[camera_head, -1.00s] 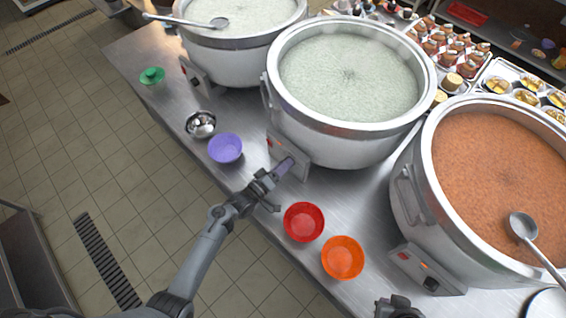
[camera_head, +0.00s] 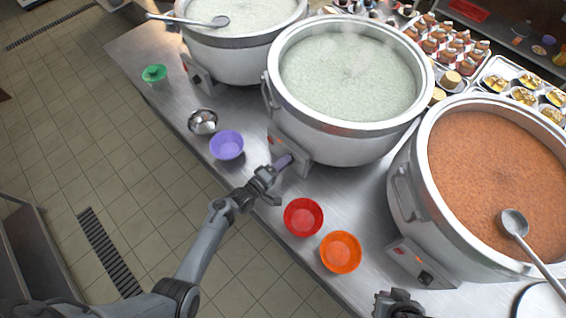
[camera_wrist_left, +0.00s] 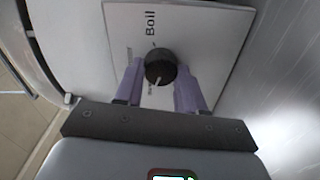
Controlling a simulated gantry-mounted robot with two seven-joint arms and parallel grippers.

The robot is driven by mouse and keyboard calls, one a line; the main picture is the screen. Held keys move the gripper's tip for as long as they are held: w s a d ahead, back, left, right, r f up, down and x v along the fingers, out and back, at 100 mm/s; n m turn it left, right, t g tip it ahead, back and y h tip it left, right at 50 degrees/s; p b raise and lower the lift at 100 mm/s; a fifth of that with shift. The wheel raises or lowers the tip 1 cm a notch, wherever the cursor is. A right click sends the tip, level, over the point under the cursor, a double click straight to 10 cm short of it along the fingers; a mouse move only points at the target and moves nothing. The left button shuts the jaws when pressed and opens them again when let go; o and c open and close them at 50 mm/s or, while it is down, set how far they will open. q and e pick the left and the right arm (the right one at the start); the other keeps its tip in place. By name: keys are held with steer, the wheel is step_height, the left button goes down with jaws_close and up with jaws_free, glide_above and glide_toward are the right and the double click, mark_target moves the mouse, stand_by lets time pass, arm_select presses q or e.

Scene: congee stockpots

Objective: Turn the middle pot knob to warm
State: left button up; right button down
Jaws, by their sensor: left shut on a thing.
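The middle pot (camera_head: 350,75) holds pale congee and stands upright on the steel counter. Its control panel (camera_head: 289,149) faces my left arm. My left gripper (camera_head: 280,164) is at this panel. In the left wrist view, the black knob (camera_wrist_left: 160,66) sits between the purple fingertips of my left gripper (camera_wrist_left: 160,84), which are shut on it. The knob's pale mark points down and slightly left in that view. The word "Boil" is readable above the knob; the other lettering is partly hidden. My right gripper (camera_head: 398,303) shows only in part at the bottom edge, away from the knob.
A purple bowl (camera_head: 227,145), a red bowl (camera_head: 303,217) and an orange bowl (camera_head: 340,252) stand along the counter's front edge near my left gripper. A pot of orange-brown food (camera_head: 500,180) stands at right, another pale pot (camera_head: 240,48) at upper left.

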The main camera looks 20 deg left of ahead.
arm_select(q)
steer(key=o, duration=1)
steer(key=shift+o, duration=0.2)
steer(key=v, duration=1)
steer(key=shift+s+a+p, duration=0.15)
steer(key=shift+s+p, duration=0.2)
steer(key=shift+p, duration=0.05)
